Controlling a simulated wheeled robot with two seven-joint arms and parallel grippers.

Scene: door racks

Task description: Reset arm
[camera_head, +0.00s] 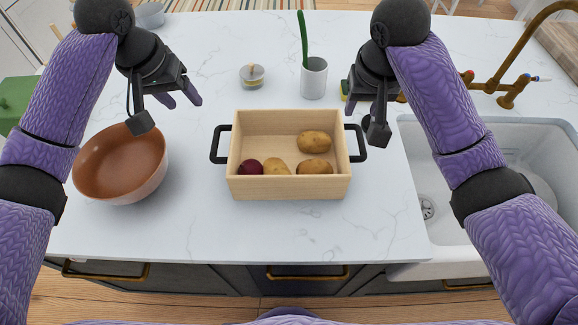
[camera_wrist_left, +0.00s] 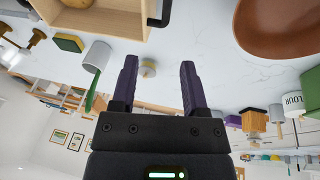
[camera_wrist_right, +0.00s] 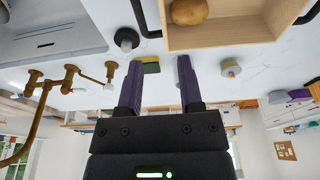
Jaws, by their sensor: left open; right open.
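My left gripper (camera_head: 180,99) is open and empty above the counter, over the far side of the brown bowl. Its two purple fingers are spread apart in the left wrist view (camera_wrist_left: 158,75). My right gripper (camera_head: 388,98) is above the counter at the right end of the wooden box, near the sink. In the right wrist view its fingers (camera_wrist_right: 160,82) are spread with nothing held between them. In the head view the right fingers are mostly hidden behind the wrist.
A wooden box (camera_head: 290,189) with black handles holds several potatoes and a dark red round item. A brown bowl (camera_head: 122,160) stands left. A cup (camera_head: 314,80) with a green utensil, a small jar (camera_head: 252,76) and a sponge (camera_wrist_right: 149,66) stand behind. A sink (camera_head: 412,150) and brass tap (camera_head: 507,90) are right.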

